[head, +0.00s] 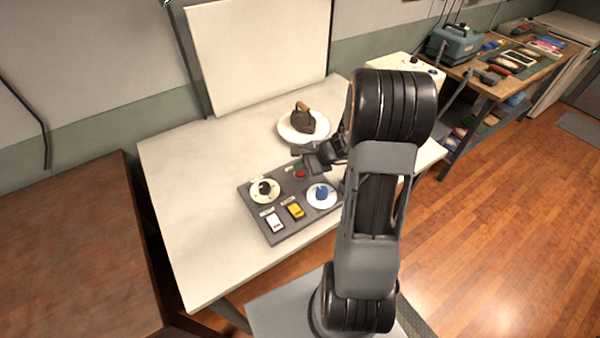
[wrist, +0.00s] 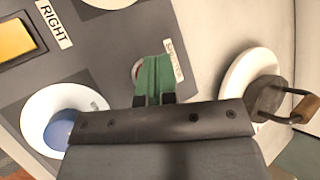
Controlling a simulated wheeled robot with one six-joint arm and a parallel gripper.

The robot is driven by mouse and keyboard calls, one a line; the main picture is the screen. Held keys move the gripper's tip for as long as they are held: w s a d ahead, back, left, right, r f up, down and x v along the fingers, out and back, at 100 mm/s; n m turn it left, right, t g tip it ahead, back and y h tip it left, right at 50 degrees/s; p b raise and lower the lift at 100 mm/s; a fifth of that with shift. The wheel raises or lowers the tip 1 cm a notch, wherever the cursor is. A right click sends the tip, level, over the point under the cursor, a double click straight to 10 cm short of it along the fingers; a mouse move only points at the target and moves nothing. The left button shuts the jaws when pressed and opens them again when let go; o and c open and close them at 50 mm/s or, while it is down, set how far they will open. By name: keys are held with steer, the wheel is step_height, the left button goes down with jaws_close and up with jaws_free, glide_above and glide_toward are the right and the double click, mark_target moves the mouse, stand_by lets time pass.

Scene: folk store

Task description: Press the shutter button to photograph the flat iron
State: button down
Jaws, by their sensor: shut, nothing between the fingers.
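The flat iron (head: 306,120), dark with a wooden handle, sits on a round white plate (head: 284,131) on the pale table. It also shows at the right of the wrist view (wrist: 268,97). The red shutter button (head: 300,174) is on the grey control panel (head: 255,212). My gripper (head: 298,162) is shut and empty, close over the panel by the button. In the wrist view its green fingertips (wrist: 154,72) cover most of the button, beside a partly hidden label (wrist: 174,60). I cannot tell whether they touch it.
The panel also carries a black knob (head: 264,187), a blue knob (head: 321,192), a white switch (head: 275,222) and a yellow switch (head: 296,211). A white backdrop (head: 258,50) stands behind the plate. The table's left part is clear.

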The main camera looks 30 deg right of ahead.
mark_target(300, 174)
steer(key=shift+f+b, duration=0.25)
steer(key=shift+b, duration=0.1)
stand_by(0.6)
steer(key=shift+f, duration=0.2)
steer(key=shift+f+b, duration=0.4)
steer(key=shift+b, duration=0.35)
stand_by(0.5)
steer(key=shift+r, duration=0.15)
steer(key=shift+r+p, duration=0.6)
steer(key=shift+r, duration=0.15)
steer(key=shift+r+p, duration=1.85)
steer(key=shift+r, duration=0.65)
